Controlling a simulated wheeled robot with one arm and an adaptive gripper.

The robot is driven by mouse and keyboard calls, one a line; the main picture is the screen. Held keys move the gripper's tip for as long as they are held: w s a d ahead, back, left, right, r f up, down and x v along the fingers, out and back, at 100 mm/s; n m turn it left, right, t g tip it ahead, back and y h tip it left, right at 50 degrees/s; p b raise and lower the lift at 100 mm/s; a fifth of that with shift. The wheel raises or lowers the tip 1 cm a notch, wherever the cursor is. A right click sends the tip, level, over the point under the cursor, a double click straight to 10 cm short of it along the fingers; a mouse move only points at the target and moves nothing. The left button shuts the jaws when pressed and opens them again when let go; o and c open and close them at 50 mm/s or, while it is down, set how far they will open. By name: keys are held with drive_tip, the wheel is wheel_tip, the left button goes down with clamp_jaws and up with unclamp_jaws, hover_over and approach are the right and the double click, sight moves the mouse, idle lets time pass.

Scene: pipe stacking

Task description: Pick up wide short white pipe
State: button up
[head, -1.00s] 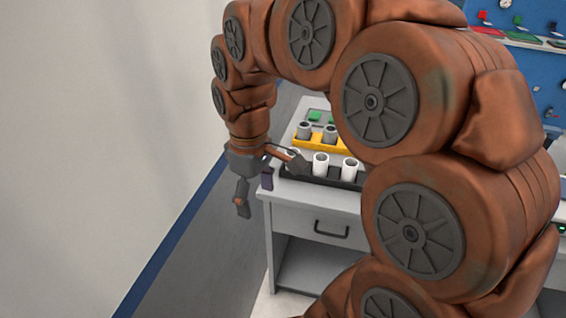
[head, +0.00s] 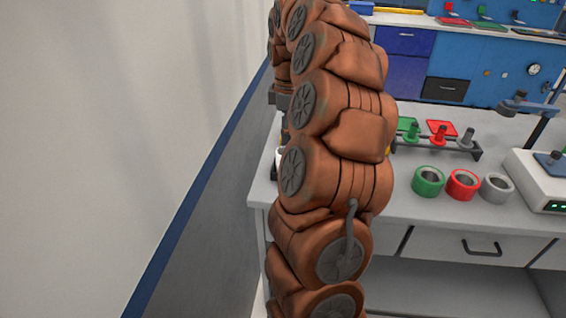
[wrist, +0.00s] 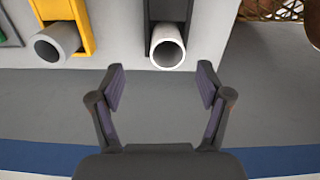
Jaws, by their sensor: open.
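In the wrist view a white pipe (wrist: 168,47) stands in a dark holder (wrist: 168,12), its open end facing me. My gripper (wrist: 161,85) is open and empty. The pipe is just beyond the fingertips, roughly between them and apart from both. In the head view my arm hides the gripper and most of this area; a sliver of a white pipe (head: 279,158) shows at the arm's left edge. A wide, short, pale grey-white pipe (head: 496,188) also stands on the bench at the right. Pipe height is hard to judge from the wrist view.
A grey pipe (wrist: 58,43) stands in a yellow holder (wrist: 76,14) to the left. Wide green (head: 428,181) and red (head: 462,185) pipes stand on the bench, near a white device (head: 540,180). A wall (head: 130,130) is close on the left. Floor lies below the gripper.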

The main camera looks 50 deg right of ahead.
drive_tip(key=shift+a+f+p, duration=0.15)
drive_tip(key=shift+a+f, duration=0.1)
drive_tip(key=shift+f, duration=0.9)
drive_tip(key=shift+a+f+p, duration=0.1)
drive_tip(key=shift+a+f, duration=0.1)
drive_tip(key=shift+f, duration=0.95)
drive_tip(key=shift+a+f+p, duration=0.15)
drive_tip(key=shift+a+f, duration=0.1)
drive_tip(key=shift+f, duration=0.9)
drive_tip(key=shift+c, duration=0.3)
drive_tip(key=c, duration=1.2)
